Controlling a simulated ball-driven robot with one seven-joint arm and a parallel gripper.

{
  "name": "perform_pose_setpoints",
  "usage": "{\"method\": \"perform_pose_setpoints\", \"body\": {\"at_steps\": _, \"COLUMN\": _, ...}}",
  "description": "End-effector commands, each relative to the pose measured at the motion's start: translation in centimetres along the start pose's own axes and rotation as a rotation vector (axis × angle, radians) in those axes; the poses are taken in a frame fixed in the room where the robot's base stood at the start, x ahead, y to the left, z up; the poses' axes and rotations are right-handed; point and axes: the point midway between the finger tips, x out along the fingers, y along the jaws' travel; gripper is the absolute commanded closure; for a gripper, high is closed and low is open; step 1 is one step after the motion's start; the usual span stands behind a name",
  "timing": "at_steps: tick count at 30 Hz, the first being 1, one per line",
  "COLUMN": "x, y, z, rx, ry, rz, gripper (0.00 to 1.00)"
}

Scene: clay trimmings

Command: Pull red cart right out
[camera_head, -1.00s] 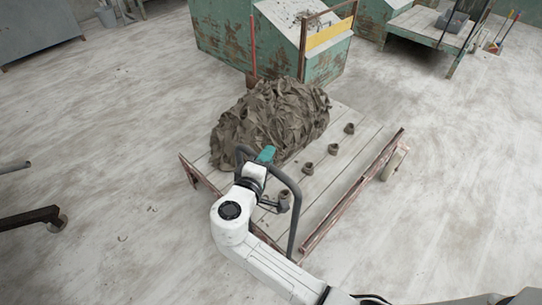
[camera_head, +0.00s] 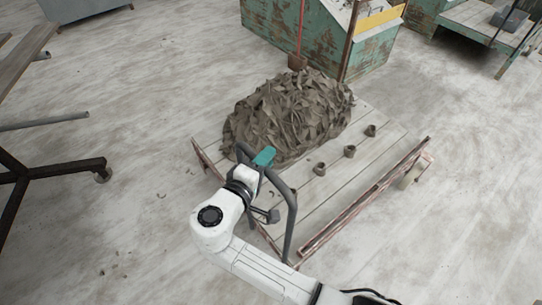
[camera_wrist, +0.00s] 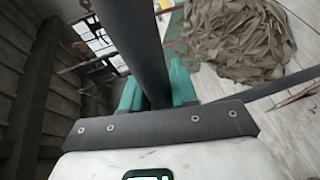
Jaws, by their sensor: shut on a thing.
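The cart (camera_head: 345,180) is a low flatbed of pale planks with rusty red side rails and a dark tubular handle (camera_head: 291,205) at its near end. A heap of grey-brown clay trimmings (camera_head: 285,115) covers its far left part. Several small clay lumps lie along the planks. My gripper (camera_head: 264,157) has teal fingers and is at the handle's upper left part. In the wrist view my teal fingers (camera_wrist: 157,85) are on both sides of the dark handle bar (camera_wrist: 135,45), shut on it. The handle's lower left part is hidden by my arm.
A green, worn bin (camera_head: 310,35) stands behind the cart, with a red post near it. A dark wheeled frame (camera_head: 55,170) stands at the left. Another flat cart (camera_head: 480,22) is at the top right.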

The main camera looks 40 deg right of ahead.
Motion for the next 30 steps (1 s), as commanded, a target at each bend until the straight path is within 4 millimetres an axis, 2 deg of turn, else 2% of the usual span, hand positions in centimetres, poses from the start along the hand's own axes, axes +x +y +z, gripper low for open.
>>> {"method": "perform_pose_setpoints", "body": {"at_steps": 13, "x": -0.18, "y": -0.29, "z": -0.07, "rx": -0.003, "ry": 0.000, "rz": -0.004, "gripper": 1.00}}
{"method": "perform_pose_setpoints", "body": {"at_steps": 14, "x": -0.17, "y": -0.29, "z": -0.07, "rx": -0.003, "ry": 0.000, "rz": -0.004, "gripper": 0.70}}
{"method": "perform_pose_setpoints", "body": {"at_steps": 19, "x": -0.16, "y": -0.19, "z": -0.06, "rx": -0.001, "ry": -0.001, "rz": -0.003, "gripper": 0.54}}
{"method": "perform_pose_setpoints", "body": {"at_steps": 20, "x": -0.15, "y": -0.17, "z": -0.06, "rx": -0.001, "ry": -0.001, "rz": -0.002, "gripper": 0.52}}
{"method": "perform_pose_setpoints", "body": {"at_steps": 30, "x": -0.79, "y": -0.10, "z": -0.13, "rx": 0.000, "ry": 0.001, "rz": -0.001, "gripper": 0.52}}
